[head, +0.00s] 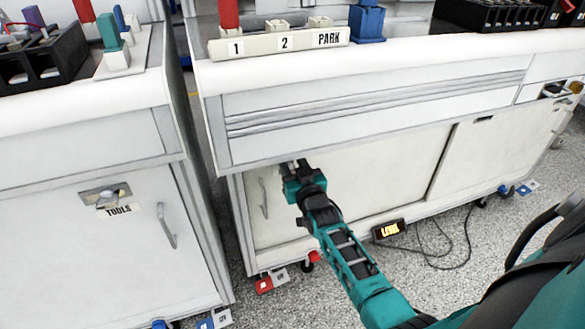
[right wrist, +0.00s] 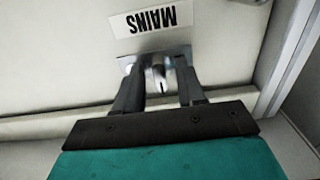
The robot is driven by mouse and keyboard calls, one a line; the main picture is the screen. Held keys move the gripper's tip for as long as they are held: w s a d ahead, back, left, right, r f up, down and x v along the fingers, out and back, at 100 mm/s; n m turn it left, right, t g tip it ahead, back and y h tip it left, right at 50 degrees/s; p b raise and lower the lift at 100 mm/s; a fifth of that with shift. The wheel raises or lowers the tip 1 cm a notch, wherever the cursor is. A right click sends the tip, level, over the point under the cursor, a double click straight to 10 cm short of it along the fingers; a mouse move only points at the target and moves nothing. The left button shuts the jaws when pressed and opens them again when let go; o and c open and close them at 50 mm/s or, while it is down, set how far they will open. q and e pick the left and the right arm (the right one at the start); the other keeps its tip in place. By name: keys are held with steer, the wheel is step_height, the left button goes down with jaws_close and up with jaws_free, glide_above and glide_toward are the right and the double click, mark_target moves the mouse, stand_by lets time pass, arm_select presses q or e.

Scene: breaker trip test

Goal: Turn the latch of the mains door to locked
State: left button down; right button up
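The mains door (head: 385,165) is a pale cabinet door under the middle bench, and it looks shut. Its latch (right wrist: 158,78) is a small metal lever on a steel plate (right wrist: 126,62), beside the upside-down MAINS label (right wrist: 145,19) in the right wrist view. My right gripper (head: 292,168) is at the door's upper left and hides the latch in the head view. In the right wrist view its two fingers (right wrist: 159,60) are apart, one on each side of the latch. A gap seems to show between them and the lever; contact is unclear. My left gripper is out of view.
A door handle (head: 263,198) is just left of my right gripper. A TOOLS cabinet (head: 150,265) stands at the left with its own latch plate. The bench edge (head: 400,65) overhangs the door.

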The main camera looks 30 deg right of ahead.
steer(key=shift+w, duration=0.1)
steer(key=shift+c, duration=0.4)
jaws_close()
steer(key=shift+r+n, duration=0.1)
steer(key=shift+n, duration=0.2)
steer(key=n, duration=1.7)
steer(key=shift+w+r, duration=0.1)
steer(key=shift+n, duration=0.4)
